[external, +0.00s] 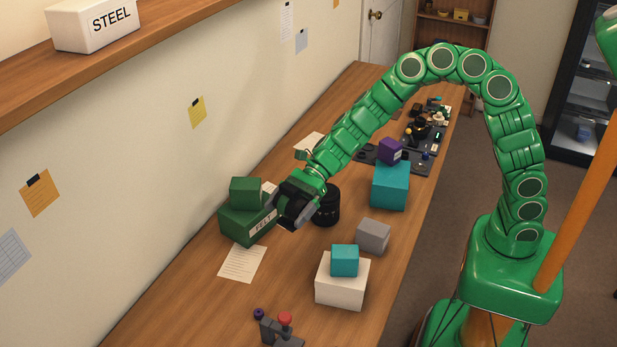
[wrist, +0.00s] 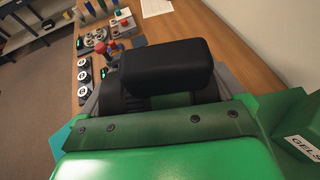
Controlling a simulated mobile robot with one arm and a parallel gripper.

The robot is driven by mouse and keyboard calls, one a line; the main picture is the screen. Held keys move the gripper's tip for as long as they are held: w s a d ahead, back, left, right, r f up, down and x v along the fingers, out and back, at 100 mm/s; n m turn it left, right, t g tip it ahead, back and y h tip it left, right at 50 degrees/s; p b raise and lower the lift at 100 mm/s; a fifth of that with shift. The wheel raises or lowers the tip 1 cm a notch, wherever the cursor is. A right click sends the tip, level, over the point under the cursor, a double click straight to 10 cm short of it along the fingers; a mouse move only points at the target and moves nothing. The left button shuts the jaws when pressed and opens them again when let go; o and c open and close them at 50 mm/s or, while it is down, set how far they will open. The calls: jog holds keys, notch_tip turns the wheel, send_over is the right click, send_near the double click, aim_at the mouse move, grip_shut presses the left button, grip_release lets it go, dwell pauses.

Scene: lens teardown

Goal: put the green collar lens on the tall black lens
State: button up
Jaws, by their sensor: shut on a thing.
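My gripper (external: 294,208) is shut above the left part of the bench, in front of the dark green boxes. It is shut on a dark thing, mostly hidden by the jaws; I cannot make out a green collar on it. A black cylindrical lens (external: 328,205), likely the tall black lens, stands upright just right of my gripper, partly covered by it. The gap between them is unclear. In the wrist view, a black jaw part (wrist: 165,65) fills the middle, with a dark round shape beside and below it.
A labelled dark green box (external: 238,228) carries a smaller green box (external: 245,192). A teal box (external: 390,188) with a purple one on top, a grey block (external: 373,235) and a white box (external: 341,289) line the right side. A paper sheet (external: 242,262) lies left.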

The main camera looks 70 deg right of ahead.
jog(key=s+d+r+t, duration=0.1)
jog(key=s+d+r, duration=0.25)
jog(key=d, duration=0.45)
jog(key=s+d+r+m, duration=0.1)
jog(key=s+d+r, duration=0.1)
jog(key=s+d, duration=0.45)
jog(key=s+d+r+t, duration=0.1)
jog(key=s+d+r, duration=0.15)
jog(key=d, duration=0.75)
jog(key=shift+w+a+f, duration=0.25)
jog(key=shift+w+f, duration=1.9)
jog(key=shift+f, duration=0.1)
jog(key=shift+w+a+f, duration=0.3)
jog(key=shift+w+f, duration=1.8)
jog(key=shift+f, duration=0.1)
jog(key=shift+w+a+f, duration=0.25)
jog(key=shift+w+f, duration=1.9)
jog(key=shift+f, duration=0.1)
jog(key=shift+f, duration=0.1)
jog(key=o, duration=1)
